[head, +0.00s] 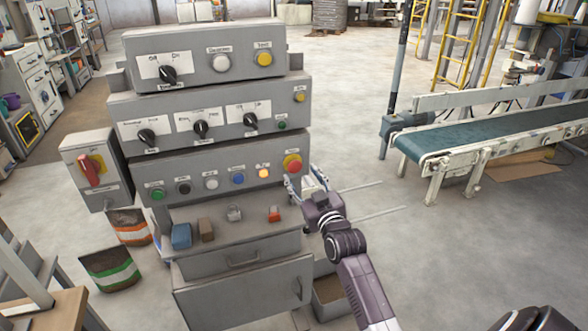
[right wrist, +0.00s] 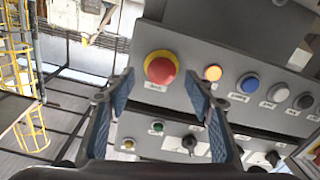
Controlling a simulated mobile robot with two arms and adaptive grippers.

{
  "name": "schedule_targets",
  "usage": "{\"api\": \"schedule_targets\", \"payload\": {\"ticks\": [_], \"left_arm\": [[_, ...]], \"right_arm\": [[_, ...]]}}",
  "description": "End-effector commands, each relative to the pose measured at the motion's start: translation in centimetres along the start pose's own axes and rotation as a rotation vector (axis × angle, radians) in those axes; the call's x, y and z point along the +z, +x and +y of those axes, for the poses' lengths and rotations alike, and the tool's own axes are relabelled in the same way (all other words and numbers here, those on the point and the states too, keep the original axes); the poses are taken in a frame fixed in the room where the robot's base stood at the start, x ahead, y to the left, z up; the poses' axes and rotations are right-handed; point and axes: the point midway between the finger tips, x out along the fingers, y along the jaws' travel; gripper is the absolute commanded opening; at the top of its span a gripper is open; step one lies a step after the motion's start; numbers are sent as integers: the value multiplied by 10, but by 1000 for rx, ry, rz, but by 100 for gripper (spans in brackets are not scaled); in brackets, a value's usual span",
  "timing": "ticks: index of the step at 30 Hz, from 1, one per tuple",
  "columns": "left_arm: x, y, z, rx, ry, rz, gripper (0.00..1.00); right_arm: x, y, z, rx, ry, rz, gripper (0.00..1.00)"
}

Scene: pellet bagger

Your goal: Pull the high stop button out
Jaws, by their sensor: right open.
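The stop button (head: 292,163) is a red mushroom head on a yellow ring, at the right end of the lowest panel of the grey control cabinet (head: 205,190). In the right wrist view the red button (right wrist: 161,67) shows whole and uncovered, between and beyond the fingertips. My right gripper (head: 307,183) is just right of and below the button in the head view. It is open and empty, with blue-grey finger pads (right wrist: 161,92) spread on either side of the button's line. I see no contact. My left gripper is not in view.
A lit orange button (head: 263,174) and a blue button (head: 238,179) sit close left of the stop button. A green conveyor (head: 480,135) stands to the right, with clear floor between.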

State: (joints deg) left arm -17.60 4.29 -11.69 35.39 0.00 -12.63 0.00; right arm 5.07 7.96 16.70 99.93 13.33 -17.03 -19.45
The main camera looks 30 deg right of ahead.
Motion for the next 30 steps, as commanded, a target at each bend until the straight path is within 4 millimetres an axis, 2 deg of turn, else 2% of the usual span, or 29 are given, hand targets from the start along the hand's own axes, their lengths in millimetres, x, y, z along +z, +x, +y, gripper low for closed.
{"api": "schedule_targets", "payload": {"ticks": [3, 9, 20, 30], "left_arm": [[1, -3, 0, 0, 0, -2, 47], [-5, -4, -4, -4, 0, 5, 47], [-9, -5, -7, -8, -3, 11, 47], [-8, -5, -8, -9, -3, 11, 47]], "right_arm": [[-2, 18, 0, 0, 0, 0, 49], [0, 35, 0, 0, -1, -2, 49], [1, 39, 0, -1, -1, -1, 49], [1, 39, 0, -1, -1, -2, 12]]}}
